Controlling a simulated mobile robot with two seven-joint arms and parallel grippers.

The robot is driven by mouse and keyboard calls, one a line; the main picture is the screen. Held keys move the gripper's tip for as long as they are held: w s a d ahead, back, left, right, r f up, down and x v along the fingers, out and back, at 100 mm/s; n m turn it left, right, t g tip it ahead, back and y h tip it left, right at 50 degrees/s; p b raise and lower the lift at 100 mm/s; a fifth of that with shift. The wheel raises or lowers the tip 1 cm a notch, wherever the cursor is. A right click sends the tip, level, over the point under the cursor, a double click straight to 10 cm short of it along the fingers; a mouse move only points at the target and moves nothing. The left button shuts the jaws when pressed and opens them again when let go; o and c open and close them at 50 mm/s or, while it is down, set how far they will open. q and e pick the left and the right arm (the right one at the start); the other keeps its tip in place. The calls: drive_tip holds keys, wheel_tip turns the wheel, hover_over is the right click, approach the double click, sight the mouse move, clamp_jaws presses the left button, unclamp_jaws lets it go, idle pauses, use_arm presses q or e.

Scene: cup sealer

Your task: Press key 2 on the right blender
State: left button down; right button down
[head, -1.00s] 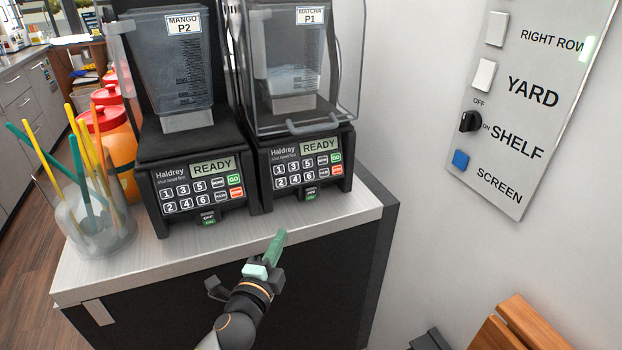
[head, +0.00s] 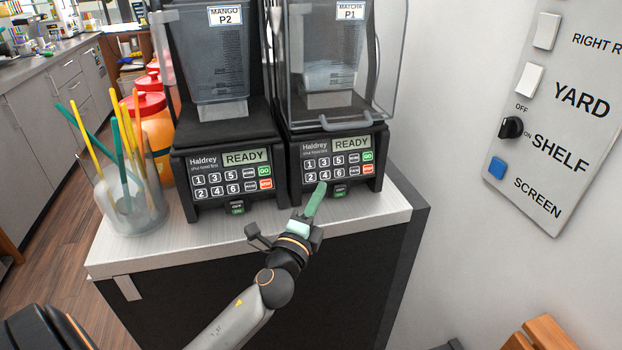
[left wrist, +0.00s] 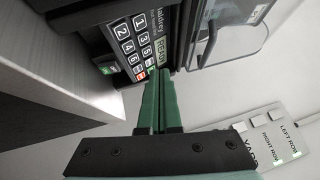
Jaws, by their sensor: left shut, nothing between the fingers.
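The right blender (head: 338,104) stands on the counter with a jar labelled MATCHA P1 under a clear cover. Its keypad panel shows READY, with key 2 (head: 311,175) at the lower left of the number keys. My left gripper (head: 319,187) is shut and empty, its green fingers pointing up at the panel. In the head view the fingertips appear just below keys 2 and 4; the gap is hard to judge. In the left wrist view the panel is sideways, with key 2 (left wrist: 121,30) clear of the fingers (left wrist: 161,80). My right gripper is not in view.
The left blender (head: 222,115), labelled MANGO P2, stands close beside it. A clear jar of coloured sticks (head: 130,205) is at the counter's left. A wall switch panel (head: 560,120) is at right. The counter front strip (head: 385,215) is bare.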

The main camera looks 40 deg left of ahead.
sight(315, 172)
use_arm(q)
drive_tip(key=w+a, duration=0.1)
drive_tip(key=w+a+f+b, duration=0.2)
drive_tip(key=a, duration=0.1)
drive_tip(key=shift+w+a, duration=0.1)
drive_tip(key=shift+w, duration=0.2)
drive_tip(key=shift+w+a+f, duration=0.15)
drive_tip(key=shift+w+a, duration=0.25)
drive_tip(key=shift+a, duration=0.05)
drive_tip(key=shift+w+a, duration=0.1)
idle(1.5)
drive_tip(key=shift+w+a+f+b, duration=0.1)
drive_tip(key=shift+w+a+b, duration=0.05)
drive_tip(key=shift+a+b, duration=0.15)
drive_tip(key=shift+w+a+f, duration=0.1)
drive_tip(key=shift+w+a, duration=0.1)
drive_tip(key=shift+w, duration=0.05)
idle(0.7)
drive_tip(key=shift+s, duration=0.1)
drive_tip(key=shift+s+d+r, duration=0.2)
drive_tip(key=shift+s+d, duration=0.25)
drive_tip(key=shift+d, duration=0.1)
